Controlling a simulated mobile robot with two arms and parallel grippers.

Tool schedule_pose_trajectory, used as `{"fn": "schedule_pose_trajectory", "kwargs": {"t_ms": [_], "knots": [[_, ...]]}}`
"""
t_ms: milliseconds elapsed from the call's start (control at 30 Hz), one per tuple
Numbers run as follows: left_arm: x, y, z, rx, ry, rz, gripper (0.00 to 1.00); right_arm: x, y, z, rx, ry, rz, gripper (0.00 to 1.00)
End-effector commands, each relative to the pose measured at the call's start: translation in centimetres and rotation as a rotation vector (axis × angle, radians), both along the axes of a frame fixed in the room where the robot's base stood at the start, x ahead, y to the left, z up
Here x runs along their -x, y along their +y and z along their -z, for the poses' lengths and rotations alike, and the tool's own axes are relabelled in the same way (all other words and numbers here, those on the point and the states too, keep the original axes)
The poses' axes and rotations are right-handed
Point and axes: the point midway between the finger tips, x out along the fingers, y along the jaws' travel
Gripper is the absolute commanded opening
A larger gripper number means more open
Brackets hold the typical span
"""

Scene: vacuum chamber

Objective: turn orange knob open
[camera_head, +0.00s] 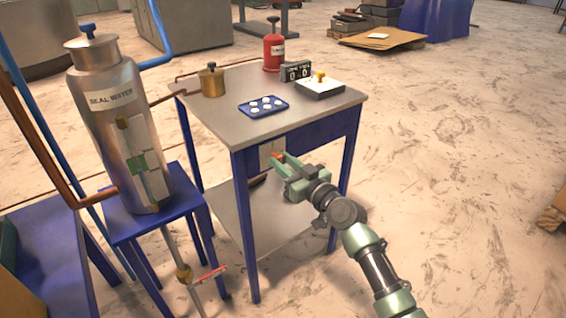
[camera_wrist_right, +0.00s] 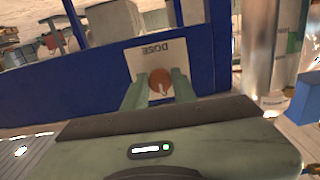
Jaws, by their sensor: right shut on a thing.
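The orange knob (camera_wrist_right: 160,80) sits on a pale plate (camera_wrist_right: 142,60) marked "DOSE", on the blue side of the table. In the head view the knob (camera_head: 277,156) shows as a small orange spot at the tips of my right gripper. My right gripper (camera_head: 281,159) reaches the plate from the right, and its two green fingers (camera_wrist_right: 159,86) are shut on the knob, one on each side. A small pale mark shows on the knob's face. My left gripper is in neither view.
A steel "SEAL WATER" tank (camera_head: 92,120) stands left on a blue stand.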

Motion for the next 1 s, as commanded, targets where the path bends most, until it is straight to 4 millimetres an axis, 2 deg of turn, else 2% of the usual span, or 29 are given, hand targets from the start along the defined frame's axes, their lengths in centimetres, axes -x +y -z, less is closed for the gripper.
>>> {"fn": "schedule_pose_trajectory", "kwargs": {"t_ms": [267, 600, 1000], "knots": [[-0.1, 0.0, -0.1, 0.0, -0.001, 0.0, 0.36, 0.0, 0.0, 0.0, -0.129, 0.094, 0.0, 0.0], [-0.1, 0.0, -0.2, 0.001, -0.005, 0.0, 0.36, 0.0, 0.0, 0.0, -0.385, 0.281, 0.0, 0.0], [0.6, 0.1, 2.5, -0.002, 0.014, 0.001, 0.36, 0.0, 0.0, -0.1, -0.694, 0.504, 0.001, 0.0]]}}
